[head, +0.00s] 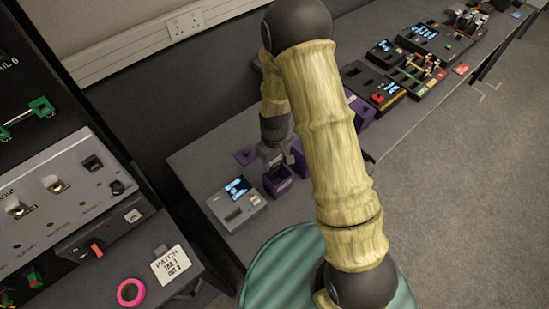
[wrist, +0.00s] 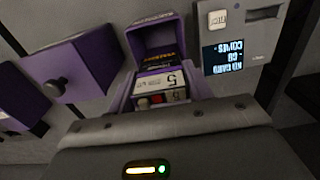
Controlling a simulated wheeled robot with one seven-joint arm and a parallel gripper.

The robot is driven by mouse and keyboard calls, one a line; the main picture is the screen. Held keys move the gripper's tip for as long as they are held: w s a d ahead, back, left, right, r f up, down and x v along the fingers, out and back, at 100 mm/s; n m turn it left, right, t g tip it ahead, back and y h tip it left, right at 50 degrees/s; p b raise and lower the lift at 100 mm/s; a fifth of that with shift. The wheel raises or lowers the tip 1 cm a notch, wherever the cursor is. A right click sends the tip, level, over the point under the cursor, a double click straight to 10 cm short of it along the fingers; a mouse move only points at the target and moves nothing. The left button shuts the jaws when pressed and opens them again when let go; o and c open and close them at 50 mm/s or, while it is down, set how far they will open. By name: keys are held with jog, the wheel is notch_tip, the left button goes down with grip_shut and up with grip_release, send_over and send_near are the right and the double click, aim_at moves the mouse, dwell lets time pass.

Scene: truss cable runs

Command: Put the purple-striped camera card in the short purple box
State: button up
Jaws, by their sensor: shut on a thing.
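The short purple box (head: 278,181) stands open on the bench, just below my gripper (head: 271,155) in the head view. In the wrist view the open purple box (wrist: 155,35) is straight ahead, with a dark inside and yellowish lettering. The camera card (wrist: 160,84) is pale with a dark "5" and small red and dark patches. It sits between my fingers, and my gripper is shut on it. The card is close to the box's near side. Whether its lower end is inside the box I cannot tell. In the head view the card is too small to make out.
A grey card reader (head: 238,203) with a lit screen stands left of the box. A knobbed purple box (wrist: 80,68) stands close by. Several other devices line the bench. A pink ring (head: 131,292) is at lower left.

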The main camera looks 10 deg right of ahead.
aim_at(274, 166)
jog(key=shift+f+b, duration=1.4)
jog(key=shift+f, duration=0.55)
dwell(0.6)
jog(key=o, duration=1.1)
jog(key=shift+c, duration=1.3)
jog(key=shift+r, duration=0.15)
jog(key=shift+r+p, duration=2.95)
jog(key=shift+r, duration=0.95)
